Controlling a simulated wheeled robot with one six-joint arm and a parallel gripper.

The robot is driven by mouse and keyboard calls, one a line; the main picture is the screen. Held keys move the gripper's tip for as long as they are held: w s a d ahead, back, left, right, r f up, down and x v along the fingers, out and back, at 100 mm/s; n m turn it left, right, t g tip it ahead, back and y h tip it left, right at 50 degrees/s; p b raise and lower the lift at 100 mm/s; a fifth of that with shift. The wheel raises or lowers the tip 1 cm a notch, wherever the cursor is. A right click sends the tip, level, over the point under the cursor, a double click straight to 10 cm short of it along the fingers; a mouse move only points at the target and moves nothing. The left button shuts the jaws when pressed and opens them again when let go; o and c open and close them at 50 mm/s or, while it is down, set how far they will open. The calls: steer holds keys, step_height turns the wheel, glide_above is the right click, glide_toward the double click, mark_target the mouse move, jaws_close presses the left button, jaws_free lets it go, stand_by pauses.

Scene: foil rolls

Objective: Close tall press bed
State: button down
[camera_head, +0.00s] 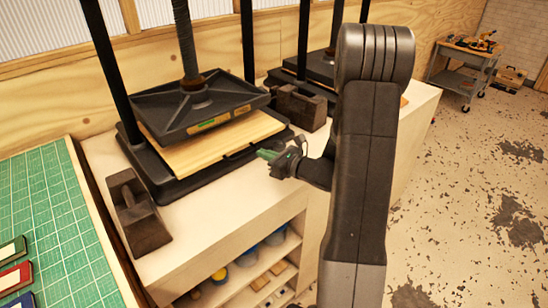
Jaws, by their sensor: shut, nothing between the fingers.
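The tall press stands on the pale bench, with black posts, a screw and a dark upper plate (205,106). Its bed is a wooden board (190,158) on a black base (168,194). A gap shows between the upper plate and the board, widest toward the front. A dark handle bar shows on the board's front edge (242,152). My gripper (264,155), with green fingers, is shut and empty. In the picture it is just right of the bed's front edge; whether it touches is unclear. My arm hides part of the bench on the right.
A dark weight (138,212) sits left of the press, and another (301,106) behind it to the right. A second press (320,68) stands farther back. A green cutting mat (50,215) lies at left. Shelves below the bench (240,275) hold jars. Open floor lies to the right.

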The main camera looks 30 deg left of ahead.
mark_target(256, 147)
steer(key=shift+a, duration=0.1)
steer(key=x, duration=0.3)
steer(key=w+b+x, duration=0.1)
steer(key=shift+a+r, duration=0.2)
steer(key=shift+r, duration=0.25)
steer(key=shift+d, duration=0.1)
steer(key=shift+d, duration=0.1)
steer(key=d, duration=0.1)
steer(key=d+b, duration=0.1)
steer(key=d, duration=0.1)
steer(key=s+d+f, duration=0.1)
steer(key=shift+d+f, duration=0.1)
steer(key=shift+d, duration=0.1)
steer(key=b+v, duration=0.1)
steer(key=v, duration=0.8)
steer(key=shift+d, duration=0.2)
steer(key=shift+a, duration=0.15)
